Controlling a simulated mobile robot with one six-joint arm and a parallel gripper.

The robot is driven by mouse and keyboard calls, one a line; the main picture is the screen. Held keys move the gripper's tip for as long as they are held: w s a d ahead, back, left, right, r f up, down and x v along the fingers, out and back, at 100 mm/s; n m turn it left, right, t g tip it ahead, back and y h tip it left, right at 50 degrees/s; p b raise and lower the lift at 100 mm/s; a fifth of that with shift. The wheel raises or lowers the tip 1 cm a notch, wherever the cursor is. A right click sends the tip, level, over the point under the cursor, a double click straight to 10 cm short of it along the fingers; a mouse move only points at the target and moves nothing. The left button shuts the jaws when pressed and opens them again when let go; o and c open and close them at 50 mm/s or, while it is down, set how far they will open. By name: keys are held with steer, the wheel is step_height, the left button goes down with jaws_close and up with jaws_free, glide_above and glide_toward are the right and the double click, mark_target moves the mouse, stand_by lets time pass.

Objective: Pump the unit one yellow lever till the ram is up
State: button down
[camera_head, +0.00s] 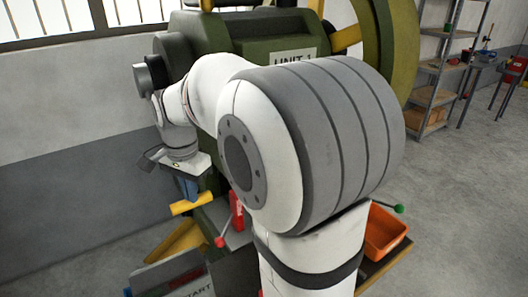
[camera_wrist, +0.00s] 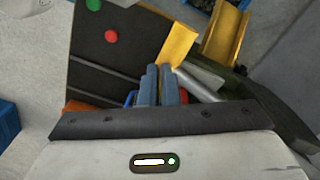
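Unit one (camera_head: 265,35) is a green machine with a "UNIT 1" label, partly hidden behind my arm. A yellow lever (camera_head: 190,204) sticks out low on its left side. My gripper (camera_head: 188,188) is just above the lever, fingers pointing down at it. In the wrist view my gripper's blue-grey fingers (camera_wrist: 159,75) lie side by side with only a thin gap. The yellow lever (camera_wrist: 178,45) shows just beyond their tips, not clearly between them. Whether they touch it I cannot tell. I cannot make out the ram.
A red bottle-like object (camera_head: 237,210) and a red knob (camera_head: 220,241) are right of and below the lever. An orange bin (camera_head: 384,232) and green knob (camera_head: 399,208) are at right. A second yellow part (camera_wrist: 226,35) is beyond the lever. Shelves (camera_head: 442,75) stand behind.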

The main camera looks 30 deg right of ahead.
steer(key=shift+f, duration=0.5)
